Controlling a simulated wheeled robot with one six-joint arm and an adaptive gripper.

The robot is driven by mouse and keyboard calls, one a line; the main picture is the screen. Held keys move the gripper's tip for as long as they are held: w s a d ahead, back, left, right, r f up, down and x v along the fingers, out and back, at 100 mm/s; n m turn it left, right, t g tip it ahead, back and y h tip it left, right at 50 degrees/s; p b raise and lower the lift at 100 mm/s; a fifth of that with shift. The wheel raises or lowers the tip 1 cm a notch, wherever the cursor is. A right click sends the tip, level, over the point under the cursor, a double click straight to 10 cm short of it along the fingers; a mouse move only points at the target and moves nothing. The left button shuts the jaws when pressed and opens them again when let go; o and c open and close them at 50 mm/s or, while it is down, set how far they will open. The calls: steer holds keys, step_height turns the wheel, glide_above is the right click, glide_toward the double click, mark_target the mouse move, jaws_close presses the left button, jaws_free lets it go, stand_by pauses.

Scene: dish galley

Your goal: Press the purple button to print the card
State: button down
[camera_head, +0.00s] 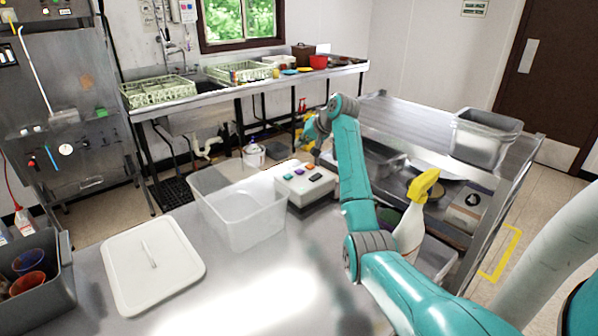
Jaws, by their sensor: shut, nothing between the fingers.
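A cream box (306,194) with a few small buttons on top stands on the steel table, just right of a clear plastic bin. The purple button (299,171) is toward the back of its top. A teal-green button (288,177) is to its left and a dark one (315,177) to its right. My teal arm rises right of the box and bends over at the top. My gripper (308,143) is at the arm's far end, above and behind the box, apart from the buttons. It is small and partly hidden; it looks shut and empty.
The clear bin (240,212) and a white lid (152,262) lie left of the box. A grey tub (38,293) with cups is at far left. A spray bottle with a yellow head (424,186) stands right of my arm, by a steel rack (500,200).

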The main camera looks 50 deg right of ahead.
mark_target(301, 171)
steer(key=shift+f, duration=3.7)
steer(key=shift+f, duration=0.1)
steer(key=shift+f, duration=0.3)
steer(key=shift+f, duration=0.5)
steer(key=shift+r, duration=0.95)
steer(key=shift+r, duration=0.1)
steer(key=shift+r, duration=2.4)
